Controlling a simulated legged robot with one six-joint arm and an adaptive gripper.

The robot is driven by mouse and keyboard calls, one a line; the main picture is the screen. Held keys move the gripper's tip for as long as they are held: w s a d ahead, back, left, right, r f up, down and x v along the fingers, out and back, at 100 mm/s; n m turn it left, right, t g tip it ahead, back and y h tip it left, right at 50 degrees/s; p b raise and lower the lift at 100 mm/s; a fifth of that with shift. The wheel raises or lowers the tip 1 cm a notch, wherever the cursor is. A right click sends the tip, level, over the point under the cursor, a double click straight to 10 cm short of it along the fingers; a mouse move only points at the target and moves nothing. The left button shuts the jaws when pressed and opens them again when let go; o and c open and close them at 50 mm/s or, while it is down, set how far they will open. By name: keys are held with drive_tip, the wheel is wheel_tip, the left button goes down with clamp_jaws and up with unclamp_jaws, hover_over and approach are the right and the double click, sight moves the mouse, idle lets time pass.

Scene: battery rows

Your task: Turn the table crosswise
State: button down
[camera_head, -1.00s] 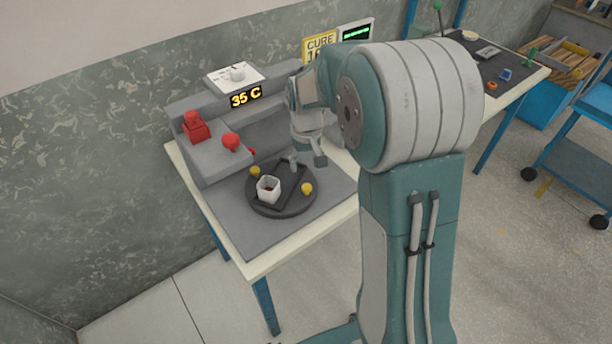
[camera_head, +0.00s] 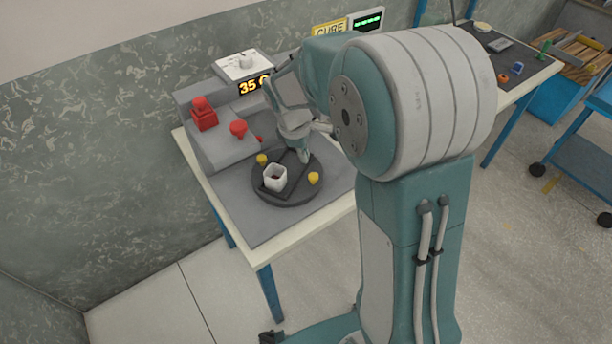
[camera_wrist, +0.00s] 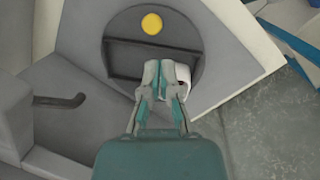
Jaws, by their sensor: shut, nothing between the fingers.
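The round dark turntable (camera_head: 287,197) sits on the grey mat of the workbench, with a dark bar across its top. It carries two yellow knobs, one at the back left (camera_head: 262,159) and one at the front right (camera_head: 314,178). A white square cup (camera_head: 275,178) with something dark red inside stands on it. My gripper (camera_head: 304,160) is shut and empty, low over the turntable's back right part; I cannot tell whether it touches. In the wrist view my gripper (camera_wrist: 160,92) covers part of the white cup (camera_wrist: 183,77); one yellow knob (camera_wrist: 152,23) shows beyond.
A grey machine (camera_head: 225,145) with a red block (camera_head: 203,115), a red knob (camera_head: 239,129) and a 35 C display stands behind the turntable. A second bench (camera_head: 520,78) with small items is at the right. The mat's front part is clear.

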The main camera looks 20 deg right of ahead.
sight(308, 186)
drive_tip(key=f+n, duration=0.5)
drive_tip(key=f+n+t+h, duration=0.1)
drive_tip(key=f+n, duration=0.4)
drive_tip(key=shift+w+d+f+n+h, duration=0.2)
drive_tip(key=shift+f+n+h, duration=0.1)
drive_tip(key=shift+f+n, duration=0.1)
